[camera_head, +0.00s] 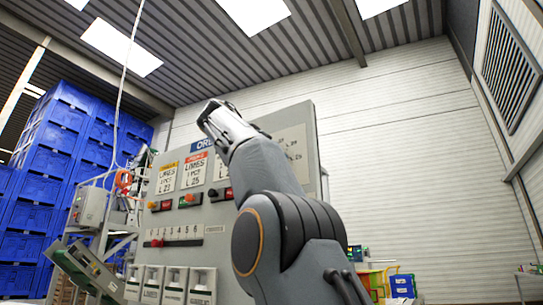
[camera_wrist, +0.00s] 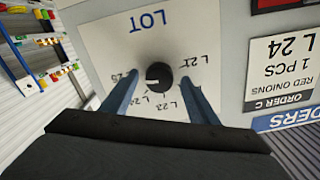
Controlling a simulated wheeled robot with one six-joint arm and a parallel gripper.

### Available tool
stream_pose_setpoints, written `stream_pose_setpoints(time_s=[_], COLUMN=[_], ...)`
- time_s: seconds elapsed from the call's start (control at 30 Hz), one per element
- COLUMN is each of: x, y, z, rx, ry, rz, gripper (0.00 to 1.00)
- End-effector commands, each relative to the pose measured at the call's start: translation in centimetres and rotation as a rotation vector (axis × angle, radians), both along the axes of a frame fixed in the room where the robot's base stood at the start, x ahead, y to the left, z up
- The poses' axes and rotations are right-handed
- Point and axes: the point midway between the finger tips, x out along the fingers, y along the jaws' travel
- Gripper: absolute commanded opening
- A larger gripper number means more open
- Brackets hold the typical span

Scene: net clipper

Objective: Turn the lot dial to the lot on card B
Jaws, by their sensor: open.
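The lot dial, a black round knob (camera_wrist: 160,72) with a white mark on its left side, sits on a white plate (camera_wrist: 105,45) headed LOT, upside down in the wrist view. L21, L23 and L24 show around it; the left label is partly hidden by a finger. I cannot tell exactly which lot the mark meets. My gripper (camera_wrist: 160,81) is open, one finger on each side of the knob; contact is unclear.
The grey panel (camera_head: 308,130) also bears a yellow-topped card (camera_head: 167,178), a slider numbered 1 to 6 (camera_head: 177,236) and coloured buttons. Card C (camera_wrist: 280,75) reads red onions, L 24. Blue crates (camera_head: 60,150) stand stacked left.

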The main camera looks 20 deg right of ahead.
Motion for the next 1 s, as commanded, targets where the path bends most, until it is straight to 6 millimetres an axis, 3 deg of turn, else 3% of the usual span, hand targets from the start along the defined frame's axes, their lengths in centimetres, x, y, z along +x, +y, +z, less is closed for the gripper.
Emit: stream_pose_setpoints(time_s=[0.43, 1.0], x=[-3.4, -4.1], y=[5.5, 6.3], z=[-0.1, 0.0], rx=[0.0, -0.001], ry=[0.0, 0.0], rz=[0.004, 0.002], gripper=[0.54, 0.54])
